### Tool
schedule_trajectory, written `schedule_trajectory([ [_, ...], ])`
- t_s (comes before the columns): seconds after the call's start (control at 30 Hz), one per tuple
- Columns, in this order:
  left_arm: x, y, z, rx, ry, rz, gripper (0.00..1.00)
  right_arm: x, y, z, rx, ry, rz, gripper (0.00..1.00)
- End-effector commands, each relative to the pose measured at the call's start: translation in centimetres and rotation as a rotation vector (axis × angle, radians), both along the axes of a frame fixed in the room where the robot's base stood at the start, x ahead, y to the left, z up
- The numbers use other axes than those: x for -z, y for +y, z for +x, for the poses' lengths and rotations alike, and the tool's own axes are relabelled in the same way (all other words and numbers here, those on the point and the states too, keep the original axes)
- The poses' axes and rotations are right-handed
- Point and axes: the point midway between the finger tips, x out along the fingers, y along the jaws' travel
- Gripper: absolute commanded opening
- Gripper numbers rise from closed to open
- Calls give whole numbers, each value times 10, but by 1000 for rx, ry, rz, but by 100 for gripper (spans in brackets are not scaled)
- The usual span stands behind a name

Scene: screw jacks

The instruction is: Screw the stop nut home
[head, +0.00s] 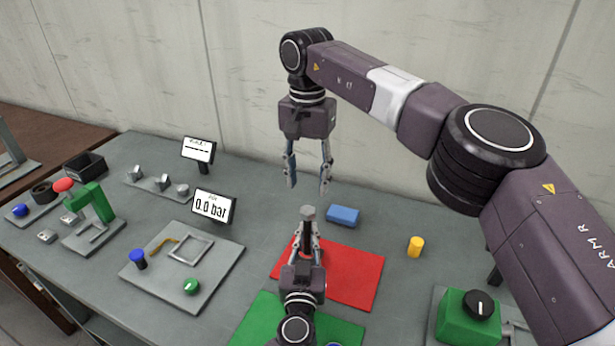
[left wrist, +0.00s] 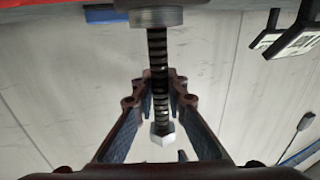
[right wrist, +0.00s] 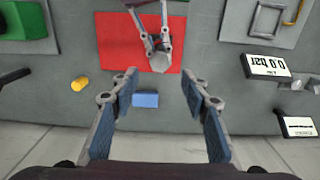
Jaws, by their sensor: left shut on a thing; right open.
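A screw jack stands upright on the red mat (head: 350,277), with a dark threaded spindle (left wrist: 158,75) rising from a round grey base collar (left wrist: 155,17). A pale hex-shaped stop nut (head: 308,213) is at the spindle's free top end; it also shows in the left wrist view (left wrist: 163,138) and the right wrist view (right wrist: 159,62). My left gripper (head: 305,250) is shut on the spindle below the nut, hiding part of the jack. My right gripper (head: 308,188) is open and empty, pointing down above and behind the nut.
A green box with a black knob (head: 480,302) is at the right. A 0.0 bar display (head: 213,206) stands left. Grey table is clear around the yellow cylinder.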

Motion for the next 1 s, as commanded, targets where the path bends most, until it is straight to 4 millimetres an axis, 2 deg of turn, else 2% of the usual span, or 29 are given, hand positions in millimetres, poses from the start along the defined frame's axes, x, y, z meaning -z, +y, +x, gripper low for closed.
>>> schedule_trajectory([
  [0.1,1,0,0,0,1,0,0,-1,0,0,-176,0,0,42],
  [0.3,1,0,0,0,1,0,0,-2,0,0,-349,0,0,42],
  [0.77,1,0,0,0,1,0,0,0,0,0,-381,0,0,42],
  [0.87,1,0,0,0,1,0,0,7,0,0,-382,1,0,42],
  [1.0,1,0,0,0,1,0,0,28,0,-1,-381,4,-1,42],
])
